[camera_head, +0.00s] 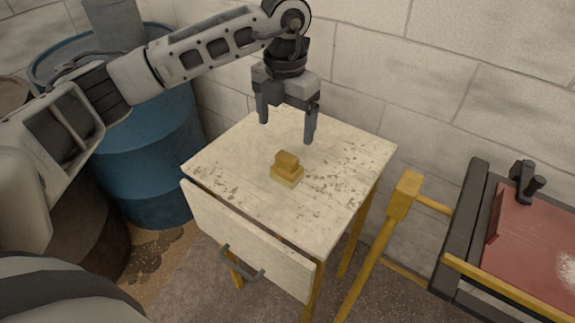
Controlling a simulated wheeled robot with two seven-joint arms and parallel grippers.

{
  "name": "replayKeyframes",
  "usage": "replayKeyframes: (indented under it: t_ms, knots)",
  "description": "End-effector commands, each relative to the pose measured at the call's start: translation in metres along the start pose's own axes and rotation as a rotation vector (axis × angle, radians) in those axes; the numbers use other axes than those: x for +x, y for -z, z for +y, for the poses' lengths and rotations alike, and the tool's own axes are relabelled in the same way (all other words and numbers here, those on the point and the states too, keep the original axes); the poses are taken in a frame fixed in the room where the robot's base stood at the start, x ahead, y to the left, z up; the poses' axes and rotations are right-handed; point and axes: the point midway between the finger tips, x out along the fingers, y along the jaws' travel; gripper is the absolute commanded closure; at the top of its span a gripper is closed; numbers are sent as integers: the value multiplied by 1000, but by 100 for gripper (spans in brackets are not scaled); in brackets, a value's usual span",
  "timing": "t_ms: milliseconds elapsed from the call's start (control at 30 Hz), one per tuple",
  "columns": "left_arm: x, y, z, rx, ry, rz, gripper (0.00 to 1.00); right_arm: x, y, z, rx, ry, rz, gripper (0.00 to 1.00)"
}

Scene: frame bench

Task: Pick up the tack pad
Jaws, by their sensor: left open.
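The tack pad (287,168) is a small yellow-brown block with a raised grip on a wider base. It sits near the middle of a worn, cream-painted side table (346,150). My left gripper (287,133) points down over the back part of the table top, above the pad and behind it in the picture. Its two fingers are apart with nothing between them, and it does not touch the pad. My right gripper is not in view.
The table's drawer front (245,240) has a dark handle (241,263). A blue barrel (150,160) stands at left. A yellow frame post (403,196) and a dark-framed red panel (530,240) are at right. A block wall (450,70) is behind. The table top around the pad is clear.

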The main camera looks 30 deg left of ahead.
Motion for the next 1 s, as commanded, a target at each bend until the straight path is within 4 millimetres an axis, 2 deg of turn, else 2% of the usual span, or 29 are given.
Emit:
replayKeyframes:
  t_ms: [100, 300, 533, 800, 1000]
  knots:
    - [26, 1, 0, 0, 1, 5, 15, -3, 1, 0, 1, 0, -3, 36]
    - [56, 0, -1, 2, 3, 0, 15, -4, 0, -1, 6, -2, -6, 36]
    - [72, -1, -1, 3, 3, 2, 15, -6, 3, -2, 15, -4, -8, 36]
    - [110, -3, -1, 2, 4, 1, 15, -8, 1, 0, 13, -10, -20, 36]
    - [114, -4, -1, 3, 4, -3, 15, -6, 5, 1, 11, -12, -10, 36]
